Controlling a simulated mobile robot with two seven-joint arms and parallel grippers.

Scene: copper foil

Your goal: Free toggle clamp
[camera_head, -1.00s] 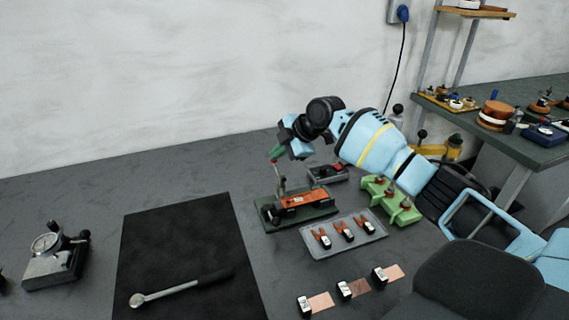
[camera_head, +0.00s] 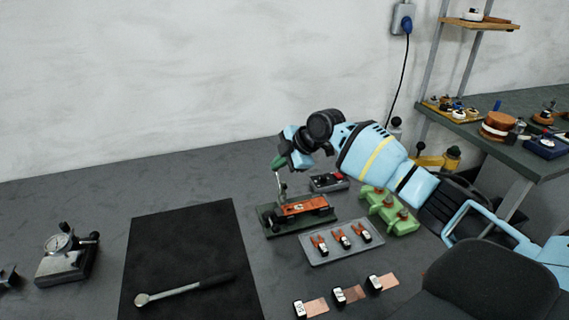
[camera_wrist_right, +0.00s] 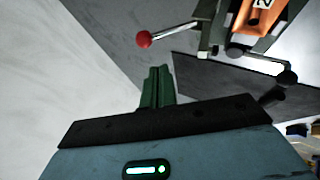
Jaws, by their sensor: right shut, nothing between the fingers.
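The toggle clamp has a metal lever (camera_head: 281,187) standing roughly upright on a dark green base (camera_head: 267,222), with an orange block (camera_head: 302,206) lying along the base. In the right wrist view the lever ends in a red ball knob (camera_wrist_right: 144,39), and part of the orange block (camera_wrist_right: 262,15) shows at the top. My right gripper (camera_head: 279,165) has green fingers, shut and empty, just above the lever's top. In the wrist view the fingertips (camera_wrist_right: 157,68) are apart from the knob in the picture; the depth between them is unclear. My left gripper is not in view.
A grey tray (camera_head: 318,259) with several orange-and-black parts lies in front of the clamp. A green holder (camera_head: 390,212) stands right of it, and a grey box (camera_head: 320,185) behind. A black mat (camera_head: 190,235) with a torque wrench (camera_head: 190,288) lies left. A dial gauge (camera_head: 67,255) stands further left.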

